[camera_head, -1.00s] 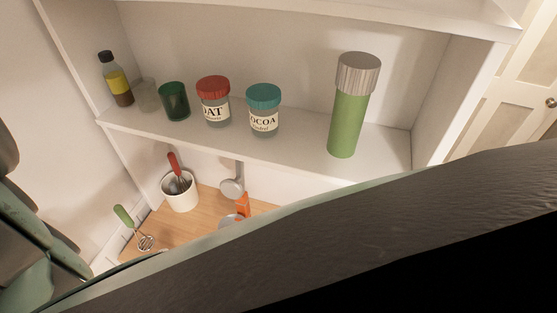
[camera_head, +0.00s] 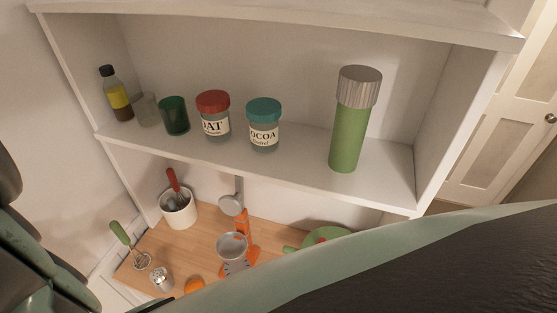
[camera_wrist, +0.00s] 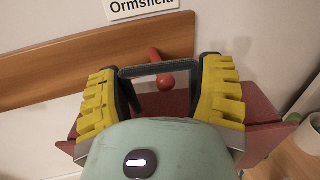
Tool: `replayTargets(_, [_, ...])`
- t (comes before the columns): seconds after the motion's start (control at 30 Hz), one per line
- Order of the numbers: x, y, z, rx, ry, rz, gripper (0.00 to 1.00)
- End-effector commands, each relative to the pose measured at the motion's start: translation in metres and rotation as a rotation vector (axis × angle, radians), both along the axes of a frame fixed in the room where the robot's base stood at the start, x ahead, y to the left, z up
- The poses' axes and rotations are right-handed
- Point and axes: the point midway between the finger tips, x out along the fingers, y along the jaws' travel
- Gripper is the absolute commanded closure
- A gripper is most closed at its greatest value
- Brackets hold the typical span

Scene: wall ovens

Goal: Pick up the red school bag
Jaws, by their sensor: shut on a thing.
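The red school bag (camera_wrist: 262,143) shows in the wrist view as red surfaces on both sides behind my gripper, with its middle hidden by my gripper's pale green body. A dark grey handle (camera_wrist: 160,69) spans between the yellow fingers. My gripper (camera_wrist: 158,97) is shut on the bag, apparently at this handle. A red peg with a round knob (camera_wrist: 165,81) sticks out from a wooden rail and sits at the handle. I cannot tell whether the handle still rests on it. The bag is not visible in the head view.
The wooden rail (camera_wrist: 60,70) runs along a white wall under an "Ormsfield" sign (camera_wrist: 140,6). In the head view, a shelf (camera_head: 290,165) holds jars, a bottle and a green flask (camera_head: 349,130). Below is a wooden counter (camera_head: 205,235) with utensils and a scale.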

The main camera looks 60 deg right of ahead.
Motion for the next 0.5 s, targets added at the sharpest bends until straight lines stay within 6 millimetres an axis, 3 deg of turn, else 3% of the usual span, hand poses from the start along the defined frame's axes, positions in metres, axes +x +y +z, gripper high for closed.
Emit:
replayTargets(0.23, [-0.03, -0.003, -0.003, 0.001, 0.0, -0.002, 0.73])
replayTargets(0.5, [-0.089, -0.004, -0.001, -0.001, 0.001, 0.005, 0.73])
